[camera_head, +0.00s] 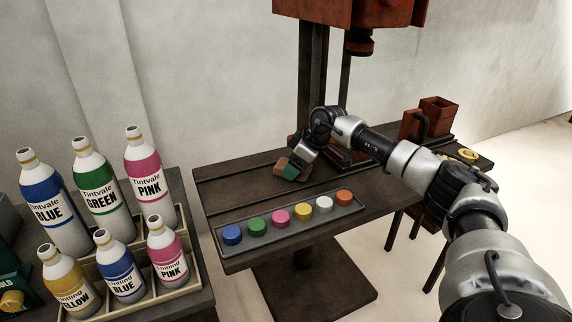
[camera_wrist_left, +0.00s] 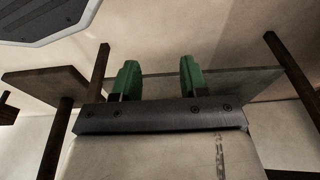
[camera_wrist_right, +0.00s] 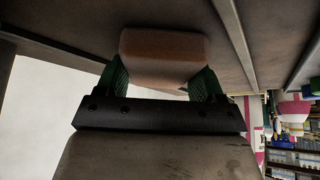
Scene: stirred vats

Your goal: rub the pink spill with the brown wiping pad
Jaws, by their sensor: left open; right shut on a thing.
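My right gripper (camera_head: 288,172) is shut on the brown wiping pad (camera_head: 281,164), over the middle of the dark worktable (camera_head: 232,184). In the right wrist view, the pad (camera_wrist_right: 163,50) sits between the green fingers, close to the table surface; I cannot tell whether it touches. I see no pink spill in any view; the pad and arm hide part of the tabletop. My left gripper (camera_wrist_left: 158,80) is open and empty in the left wrist view and is outside the head view.
A grey tray (camera_head: 292,232) of coloured paint pots lies along the table's front edge. A red drill press (camera_head: 340,12) stands behind my right gripper. A red box (camera_head: 438,112) and yellow object (camera_head: 467,155) are at right. Several paint bottles (camera_head: 100,200) stand at left.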

